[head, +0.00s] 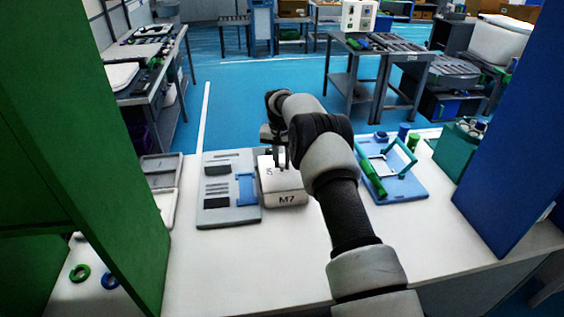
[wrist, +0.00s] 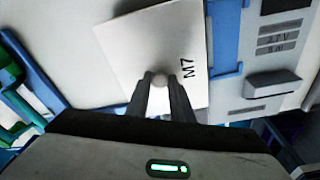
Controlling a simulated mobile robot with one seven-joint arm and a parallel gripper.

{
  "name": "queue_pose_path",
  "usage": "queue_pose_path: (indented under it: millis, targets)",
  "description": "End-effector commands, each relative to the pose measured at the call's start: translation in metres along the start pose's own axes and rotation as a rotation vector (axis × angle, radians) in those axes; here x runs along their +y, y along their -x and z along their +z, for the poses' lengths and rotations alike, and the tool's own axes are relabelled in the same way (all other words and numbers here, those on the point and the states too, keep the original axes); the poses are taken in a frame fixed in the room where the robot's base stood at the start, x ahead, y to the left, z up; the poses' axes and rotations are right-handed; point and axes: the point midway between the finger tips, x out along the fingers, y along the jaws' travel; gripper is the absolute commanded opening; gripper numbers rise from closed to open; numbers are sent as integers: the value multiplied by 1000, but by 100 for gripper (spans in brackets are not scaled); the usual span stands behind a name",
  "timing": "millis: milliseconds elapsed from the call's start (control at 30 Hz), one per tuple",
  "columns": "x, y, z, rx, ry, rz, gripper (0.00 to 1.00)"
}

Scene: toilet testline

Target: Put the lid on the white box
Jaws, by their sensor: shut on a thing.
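The white box (head: 284,198) stands on the white table near the middle of the head view, with dark "M7" lettering. My gripper (head: 280,163) is directly above it, pointing down. In the wrist view a flat white square lid (wrist: 135,45) lies below my gripper (wrist: 161,84). The fingers are shut on the small round knob (wrist: 160,79) at the lid's middle. "M7" also shows near the right edge of the white square. My arm and fingers hide part of the box top. I cannot tell whether the lid rests fully on the box.
A grey board (head: 228,213) with a blue clip (head: 246,188) lies close left of the box. A blue base (head: 405,187) with a green-blue frame stands to the right. A green panel (head: 75,130) and a blue panel (head: 520,130) bound the sides. The front table area is clear.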

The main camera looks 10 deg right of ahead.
Motion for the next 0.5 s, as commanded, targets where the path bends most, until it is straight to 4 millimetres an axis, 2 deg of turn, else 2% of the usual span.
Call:
queue_pose_path:
  millis: [367,400,500]
  targets:
    - [0,0,0,1,0,0,0]
    - [0,0,0,1,0,-1,22]
    - [0,0,0,0,0,-1,39]
